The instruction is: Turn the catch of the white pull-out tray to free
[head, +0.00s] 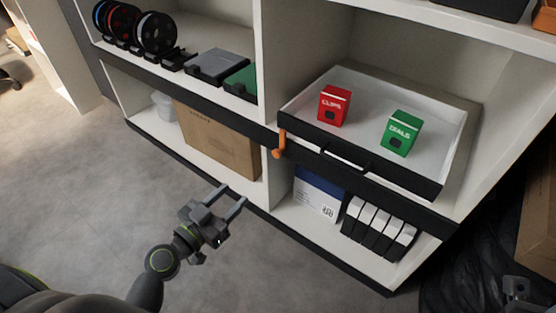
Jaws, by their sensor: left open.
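The white pull-out tray (355,88) sits in the right shelf bay, with a black front and a black handle (346,160). An orange catch (281,143) is at the left end of the tray's front and points roughly downward. A red box marked CLIPS (333,106) and a green box (400,133) stand in the tray. My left gripper (233,195) is open and empty, below and left of the catch, apart from it, with its fingers pointing toward the shelf. A grey part at the bottom right corner looks like my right gripper (516,289); its fingers cannot be made out.
Below the tray are a blue and white box (318,194) and several black and white boxes (378,228). A brown carton (215,138) stands in the lower left bay. Spools (155,33) are on the upper left shelf. The floor before the shelf is clear.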

